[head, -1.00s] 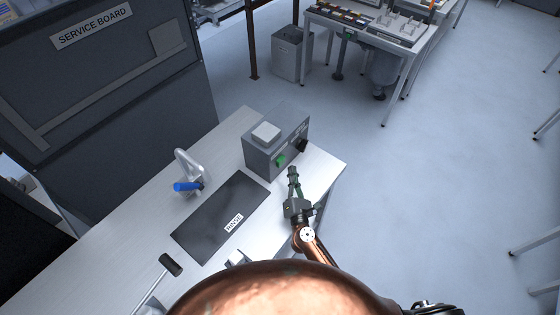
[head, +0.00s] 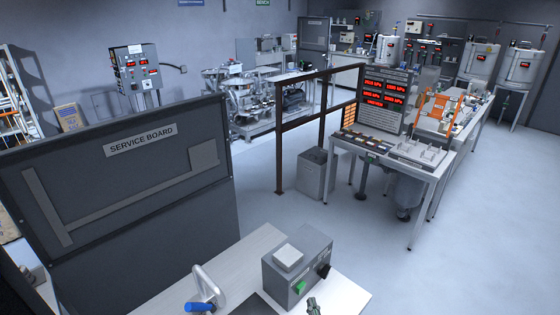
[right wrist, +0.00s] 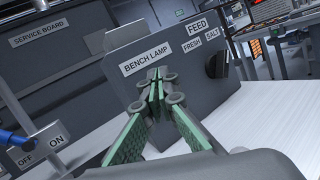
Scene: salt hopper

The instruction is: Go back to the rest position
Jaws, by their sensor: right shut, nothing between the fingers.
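My right gripper (head: 313,304) shows only at its tip, at the bottom edge of the head view, just in front of the grey control box (head: 284,276). In the right wrist view my right gripper (right wrist: 157,80) has its green-padded fingers together with nothing between them, in front of the box face with its BENCH LAMP label (right wrist: 146,61). Whether the tips touch the box is not clear. My left gripper is not in view.
A blue-handled lever (head: 200,306) stands left of the box on the light bench (head: 240,262). The dark service board (head: 120,190) rises behind the bench's left side. Open floor (head: 440,275) lies to the right. A table with displays (head: 385,92) stands farther back.

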